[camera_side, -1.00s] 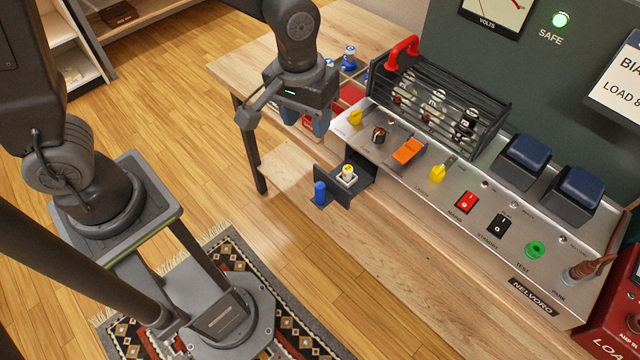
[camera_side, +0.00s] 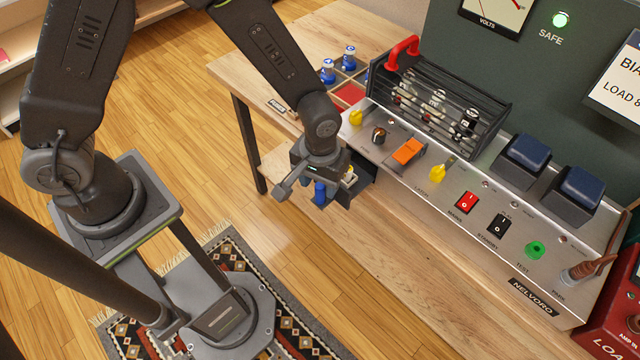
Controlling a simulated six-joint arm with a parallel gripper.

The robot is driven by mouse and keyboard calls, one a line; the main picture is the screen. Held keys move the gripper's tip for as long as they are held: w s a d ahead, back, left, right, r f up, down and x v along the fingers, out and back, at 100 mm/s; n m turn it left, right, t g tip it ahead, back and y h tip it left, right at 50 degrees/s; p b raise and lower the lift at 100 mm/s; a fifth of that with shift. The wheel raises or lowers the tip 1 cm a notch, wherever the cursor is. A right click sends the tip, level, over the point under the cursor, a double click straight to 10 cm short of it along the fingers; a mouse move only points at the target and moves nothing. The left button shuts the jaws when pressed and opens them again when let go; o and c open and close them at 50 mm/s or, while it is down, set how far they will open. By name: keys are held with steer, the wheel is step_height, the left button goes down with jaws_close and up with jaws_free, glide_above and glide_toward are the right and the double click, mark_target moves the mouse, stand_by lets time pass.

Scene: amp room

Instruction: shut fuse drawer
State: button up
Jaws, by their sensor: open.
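The fuse drawer (camera_side: 362,187) sticks out of the front of the amp's metal panel, with a dark front and a blue knob (camera_side: 320,192) facing outward. A pale fuse holder with a yellow top (camera_side: 349,176) is partly visible inside it. My gripper (camera_side: 315,198) is at the drawer's front, its fingers around or just beside the blue knob; I cannot tell whether they touch it. My gripper is open and hides much of the drawer front.
The panel carries an orange switch cover (camera_side: 408,151), yellow knobs, a red rocker switch (camera_side: 466,202) and a black one. A tube cage with a red handle (camera_side: 402,50) stands behind. Blue-capped tubes (camera_side: 328,71) sit in a tray at the back left.

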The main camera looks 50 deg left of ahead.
steer(key=shift+f, duration=0.95)
jaws_close()
